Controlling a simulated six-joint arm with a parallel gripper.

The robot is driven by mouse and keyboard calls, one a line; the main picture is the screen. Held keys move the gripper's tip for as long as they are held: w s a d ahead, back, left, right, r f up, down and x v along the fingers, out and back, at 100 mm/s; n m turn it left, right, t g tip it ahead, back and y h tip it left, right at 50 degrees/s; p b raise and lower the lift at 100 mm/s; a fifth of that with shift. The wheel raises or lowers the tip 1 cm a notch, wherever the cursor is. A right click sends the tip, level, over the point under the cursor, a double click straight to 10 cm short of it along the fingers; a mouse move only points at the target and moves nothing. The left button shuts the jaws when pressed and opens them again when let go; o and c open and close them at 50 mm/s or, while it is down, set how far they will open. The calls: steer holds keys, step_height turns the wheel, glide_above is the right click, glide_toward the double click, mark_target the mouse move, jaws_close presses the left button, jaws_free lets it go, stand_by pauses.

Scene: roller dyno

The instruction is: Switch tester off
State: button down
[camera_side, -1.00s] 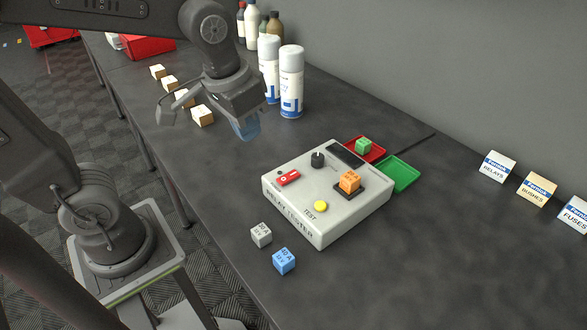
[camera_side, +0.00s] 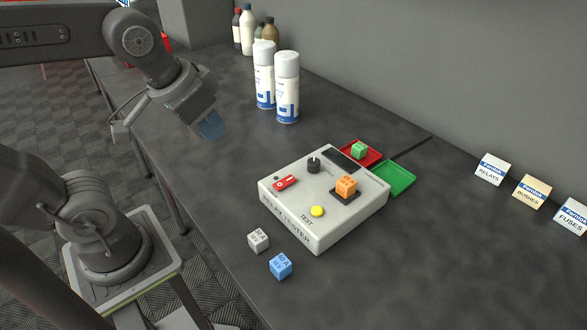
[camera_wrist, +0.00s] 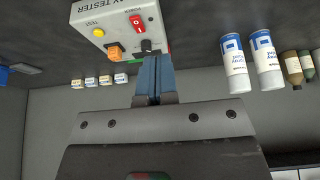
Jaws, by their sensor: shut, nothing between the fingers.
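The relay tester (camera_side: 290,208) is a light grey box on the dark bench, with a red rocker switch (camera_side: 285,183) at its left, a black knob (camera_side: 314,165), a dark display (camera_side: 342,159) and a yellow test button (camera_side: 317,211). An orange relay (camera_side: 346,187) sits in its black socket. My gripper (camera_side: 211,126) is shut and empty, up and left of the tester and apart from it. In the wrist view, the blue fingertips (camera_wrist: 154,78) are together below the tester (camera_wrist: 120,22); the red switch (camera_wrist: 136,22) shows there too. I cannot tell the switch's position.
A grey relay (camera_side: 258,240) and a blue relay (camera_side: 281,266) lie in front of the tester. A red tray (camera_side: 374,158) holds a green relay (camera_side: 359,150); a green tray (camera_side: 394,178) is empty. Spray cans (camera_side: 287,88) stand behind. Labelled boxes (camera_side: 532,190) stand right.

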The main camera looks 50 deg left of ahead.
steer(key=w+d+r+g, duration=0.2)
steer(key=w+d+g, duration=0.1)
steer(key=w, duration=0.4)
steer(key=g, duration=0.2)
glide_above(295, 178)
steer(key=shift+f, duration=0.15)
step_height(295, 178, down, 14)
stand_by(0.4)
steer(key=shift+w+f+g, duration=0.1)
steer(key=shift+f+g, duration=0.1)
steer(key=shift+g, duration=0.1)
steer(key=shift+r, duration=0.15)
